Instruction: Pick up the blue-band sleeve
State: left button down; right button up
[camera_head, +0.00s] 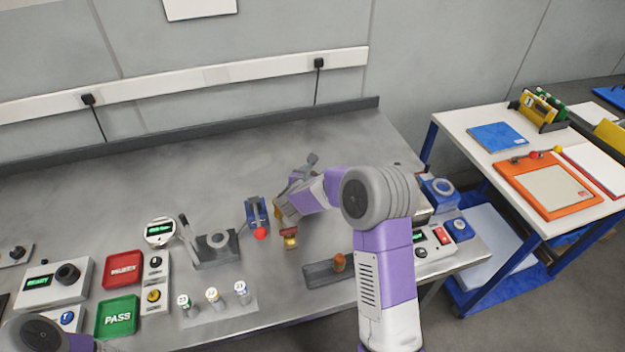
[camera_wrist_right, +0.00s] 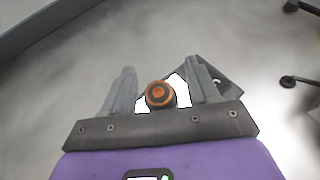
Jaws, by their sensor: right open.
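A blue-band sleeve (camera_head: 241,289) stands upright at the right end of a row of small white sleeves on a pale plate near the bench's front edge. Beside it are a yellow-band sleeve (camera_head: 213,295) and a green-band sleeve (camera_head: 186,302). My right gripper (camera_head: 283,208) is over the bench, farther back and to the right of the sleeves. In the right wrist view its fingers (camera_wrist_right: 160,76) are open, with a round orange-and-black part (camera_wrist_right: 160,95) showing between them; I cannot tell whether they touch it. No sleeve shows there. My left gripper is out of view.
A blue fixture with a red ball (camera_head: 260,233) and a lever press (camera_head: 216,246) stand behind the sleeves. Red (camera_head: 122,280) and green PASS (camera_head: 117,317) trays lie left. A dark tray with an orange knob (camera_head: 339,262) lies right. The bench's back middle is clear.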

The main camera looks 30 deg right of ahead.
jog(key=c, duration=1.1)
grip_shut()
jog(key=shift+r, duration=0.15)
